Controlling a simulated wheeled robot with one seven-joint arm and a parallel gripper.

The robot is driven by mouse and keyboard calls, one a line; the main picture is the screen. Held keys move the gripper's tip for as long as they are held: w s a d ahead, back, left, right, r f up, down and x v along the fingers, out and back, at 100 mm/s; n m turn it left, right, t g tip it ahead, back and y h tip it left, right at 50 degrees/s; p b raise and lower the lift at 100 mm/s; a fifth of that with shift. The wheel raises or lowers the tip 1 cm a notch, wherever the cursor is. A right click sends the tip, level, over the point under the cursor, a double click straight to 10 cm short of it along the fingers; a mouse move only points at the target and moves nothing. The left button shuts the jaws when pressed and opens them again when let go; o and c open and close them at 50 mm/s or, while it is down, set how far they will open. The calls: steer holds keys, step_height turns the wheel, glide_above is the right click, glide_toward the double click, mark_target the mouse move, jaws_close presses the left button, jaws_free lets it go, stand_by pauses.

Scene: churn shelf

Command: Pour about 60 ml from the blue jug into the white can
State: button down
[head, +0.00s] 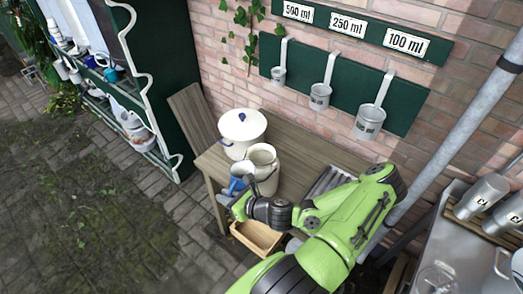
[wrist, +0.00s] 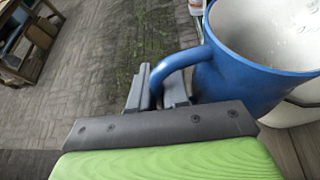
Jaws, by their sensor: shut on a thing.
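The blue jug (head: 237,184) is at the front left edge of the wooden table in the head view, partly hidden by my gripper (head: 247,196). In the wrist view the jug (wrist: 225,75) is blue outside and pale inside, and my gripper (wrist: 160,95) is shut on its handle. The jug looks roughly upright; I cannot tell whether it touches the table. The white can (head: 263,157), cream-coloured and open-topped, stands on the table just behind and right of the jug. A pale surface behind the jug in the wrist view may be this can.
The wooden table (head: 310,152) has free room to the right. Below is a wooden crate (head: 258,236). Measuring cups (head: 320,95) hang on the brick wall. A grey pole (head: 452,138) rises at right.

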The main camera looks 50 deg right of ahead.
steer(key=shift+s+a+f+n+h+p, duration=0.1)
steer(key=shift+a+f+n+h+p, duration=0.15)
steer(key=shift+a+n+p, duration=0.2)
